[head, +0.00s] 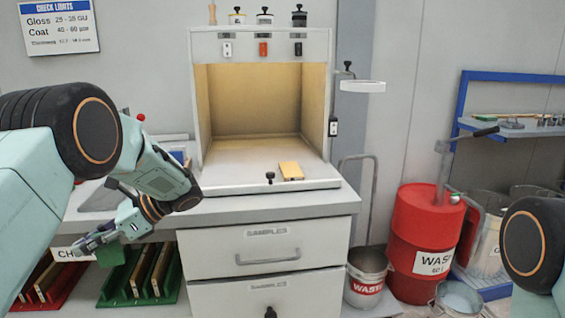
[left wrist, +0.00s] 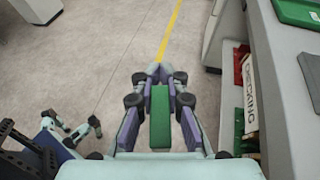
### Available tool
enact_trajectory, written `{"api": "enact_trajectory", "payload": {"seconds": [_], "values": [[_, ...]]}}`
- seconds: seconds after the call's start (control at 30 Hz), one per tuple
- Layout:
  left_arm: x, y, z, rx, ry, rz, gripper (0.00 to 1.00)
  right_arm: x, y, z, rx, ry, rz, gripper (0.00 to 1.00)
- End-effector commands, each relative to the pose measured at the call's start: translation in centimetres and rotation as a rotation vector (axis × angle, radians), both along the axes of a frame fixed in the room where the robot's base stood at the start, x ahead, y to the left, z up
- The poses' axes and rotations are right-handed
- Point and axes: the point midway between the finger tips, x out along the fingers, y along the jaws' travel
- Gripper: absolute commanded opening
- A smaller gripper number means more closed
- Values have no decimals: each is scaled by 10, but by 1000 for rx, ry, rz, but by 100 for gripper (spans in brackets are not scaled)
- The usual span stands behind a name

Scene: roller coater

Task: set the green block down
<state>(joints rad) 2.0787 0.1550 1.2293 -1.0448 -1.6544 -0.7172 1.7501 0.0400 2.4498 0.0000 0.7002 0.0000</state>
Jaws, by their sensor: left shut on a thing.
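The green block (left wrist: 160,118) is between the two fingers of my left gripper (left wrist: 160,85) in the left wrist view, with bare floor below it. In the head view my left gripper (head: 90,243) is at the left, in front of the counter's left part, shut on the green block (head: 109,255). The block shows there only in part, below the fingers. It is held in the air, above the level of the racks under the counter. My right gripper is not in the head view; only part of my right arm shows at the right edge.
A green rack (head: 165,291) and a red rack (head: 68,299) with panels stand under the counter (head: 285,205). A booth (head: 262,95) holds a yellow-topped block (head: 291,171). A red drum (head: 424,235) and a waste bucket (head: 366,277) stand to the right.

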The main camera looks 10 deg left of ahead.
Motion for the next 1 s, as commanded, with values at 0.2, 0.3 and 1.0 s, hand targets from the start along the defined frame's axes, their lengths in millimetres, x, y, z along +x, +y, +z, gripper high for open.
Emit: {"api": "enact_trajectory", "payload": {"seconds": [0.2,0.3,1.0], "values": [[-38,-63,-63,2,2,312,0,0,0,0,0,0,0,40],[-49,-90,-78,3,1,468,0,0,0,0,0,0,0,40],[-63,-233,-83,-3,0,1684,0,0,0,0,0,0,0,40]]}}
